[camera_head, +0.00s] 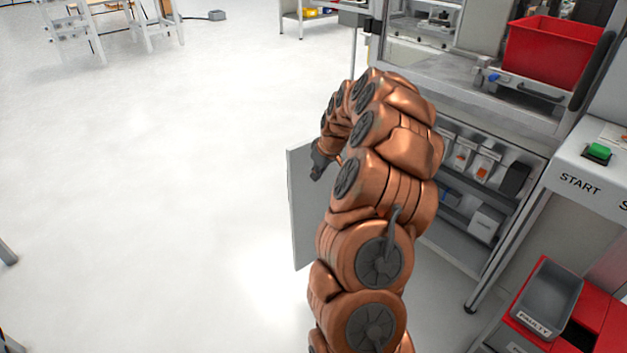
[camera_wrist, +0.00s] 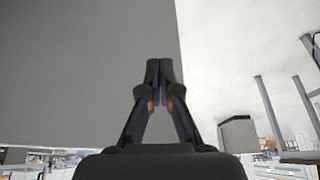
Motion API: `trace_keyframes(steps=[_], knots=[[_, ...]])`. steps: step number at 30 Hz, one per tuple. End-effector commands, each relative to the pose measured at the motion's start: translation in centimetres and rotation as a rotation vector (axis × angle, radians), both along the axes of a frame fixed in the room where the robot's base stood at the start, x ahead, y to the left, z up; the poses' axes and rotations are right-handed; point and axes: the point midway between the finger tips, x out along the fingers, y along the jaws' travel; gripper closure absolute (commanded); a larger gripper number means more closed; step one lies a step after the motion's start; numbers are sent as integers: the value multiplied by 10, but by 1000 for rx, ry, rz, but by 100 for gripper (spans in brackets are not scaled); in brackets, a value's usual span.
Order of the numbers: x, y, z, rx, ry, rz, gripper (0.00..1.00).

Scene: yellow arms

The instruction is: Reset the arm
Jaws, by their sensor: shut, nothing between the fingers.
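My copper-coloured arm reaches up and forward through the middle of the head view, bending over to the left at its top. My gripper (camera_head: 320,163) is dark and partly hidden behind the arm, beside the upper part of an open grey-white door panel (camera_head: 305,215). In the wrist view my gripper (camera_wrist: 159,72) is shut and empty, its fingertips together. The same panel (camera_wrist: 70,70) fills the left of the wrist view behind the fingers. I cannot tell whether the gripper touches the panel.
On the right, an open cabinet (camera_head: 487,195) holds small boxes on shelves. A red bin (camera_head: 553,54) stands above it. A START console with a green button (camera_head: 597,152) and a grey tray (camera_head: 548,297) are at right.

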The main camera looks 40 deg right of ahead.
Motion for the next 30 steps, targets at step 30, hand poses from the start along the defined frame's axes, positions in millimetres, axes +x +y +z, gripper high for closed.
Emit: trace_keyframes(steps=[30], knots=[[-33, 142, 85, 79, 85, 111, 100]])
